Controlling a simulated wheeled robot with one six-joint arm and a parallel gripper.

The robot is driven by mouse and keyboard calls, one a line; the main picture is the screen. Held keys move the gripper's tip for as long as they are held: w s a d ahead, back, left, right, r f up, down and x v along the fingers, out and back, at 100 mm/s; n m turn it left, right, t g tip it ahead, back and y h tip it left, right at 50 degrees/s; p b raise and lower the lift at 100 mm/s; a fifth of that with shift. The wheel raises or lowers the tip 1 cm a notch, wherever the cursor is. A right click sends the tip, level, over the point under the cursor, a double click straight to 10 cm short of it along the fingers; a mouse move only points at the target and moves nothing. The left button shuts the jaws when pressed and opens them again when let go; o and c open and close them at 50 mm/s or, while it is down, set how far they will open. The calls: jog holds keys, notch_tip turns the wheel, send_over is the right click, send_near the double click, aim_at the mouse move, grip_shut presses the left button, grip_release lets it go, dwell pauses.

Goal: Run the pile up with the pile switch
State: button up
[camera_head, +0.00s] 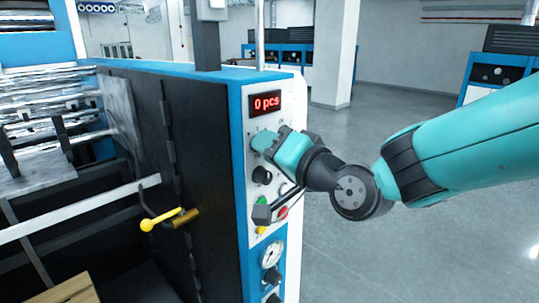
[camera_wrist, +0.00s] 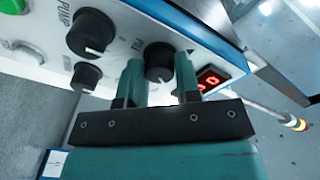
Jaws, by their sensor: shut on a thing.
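The pile switch (camera_wrist: 159,60) is a round black knob with a white mark on the white control panel (camera_head: 249,150), under a partly covered label starting "PI". In the wrist view my gripper (camera_wrist: 158,66) has a teal finger on each side of this knob and is shut on it.
The pump knob (camera_wrist: 91,31) is close to the left of my fingers in the wrist view. A green button (camera_wrist: 28,52) is farther left. A red button (camera_head: 283,211) and a gauge (camera_head: 271,253) are lower down. A yellow-ended lever (camera_head: 161,219) sticks out left. The floor at right is clear.

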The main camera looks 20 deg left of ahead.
jog(key=shift+f+n+y+b, duration=0.15)
jog(key=shift+n+y+b, duration=0.35)
jog(key=shift+n+b, duration=5.3)
jog(key=m+b, duration=0.3)
jog(key=o, duration=0.9)
jog(key=b+v, duration=0.6)
jog(key=v, duration=1.1)
jog(key=shift+d+b, duration=0.25)
jog(key=shift+b, duration=0.1)
